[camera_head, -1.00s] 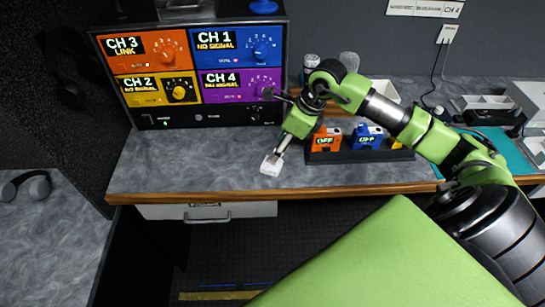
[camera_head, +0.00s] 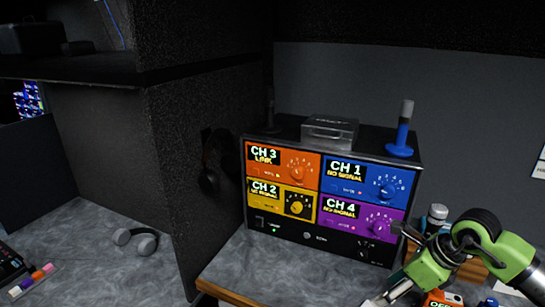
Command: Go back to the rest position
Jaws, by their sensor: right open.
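My right gripper (camera_head: 384,297) is at the bottom right of the view, on the green arm that comes in from the right. It is open, points down toward the grey counter in front of the channel box, and I see nothing held in it. Its fingertips are partly cut off by the lower edge. My left gripper is not in view.
The channel box (camera_head: 322,239) with four coloured panels stands on the counter (camera_head: 262,273), left of my right gripper. A blue antenna (camera_head: 401,139) and a grey case (camera_head: 330,132) are on top. Orange blocks (camera_head: 441,299) are beside the gripper. A dark partition (camera_head: 178,175) stands left.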

